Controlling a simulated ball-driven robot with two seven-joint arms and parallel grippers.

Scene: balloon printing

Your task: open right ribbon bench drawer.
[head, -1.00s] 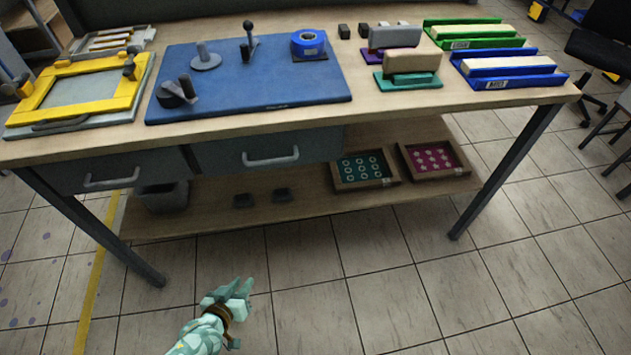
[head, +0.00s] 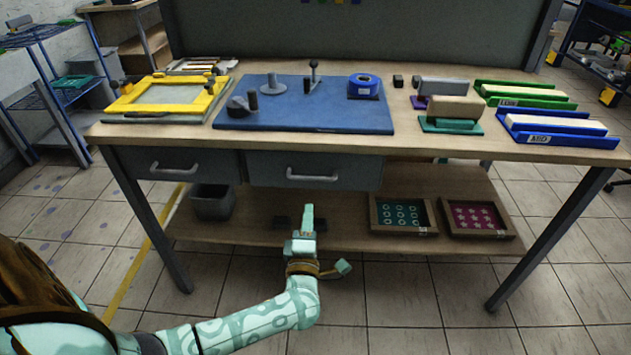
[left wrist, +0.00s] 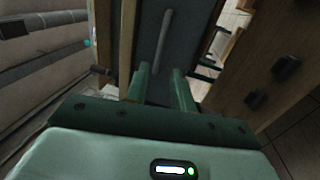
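The right bench drawer (head: 345,172) is a dark grey box front under the worktop, and it looks shut. Its pale bar handle (head: 312,177) runs across its front. My left gripper (head: 307,212) is in front of the bench, a little below the handle in the head view. In the left wrist view my left gripper (left wrist: 161,84) has its two fingers apart with nothing between them. The drawer handle (left wrist: 164,38) lies beyond the fingertips, roughly in line with the gap, apart from them. My right gripper is not in view.
A left drawer (head: 200,164) with a similar handle is beside it, also shut. The lower shelf (head: 345,234) holds a grey bin (head: 213,202), a teal-ring tray (head: 400,215) and a pink-star tray (head: 478,217). The worktop carries a blue board (head: 340,115). The bench leg (head: 150,222) stands at left.

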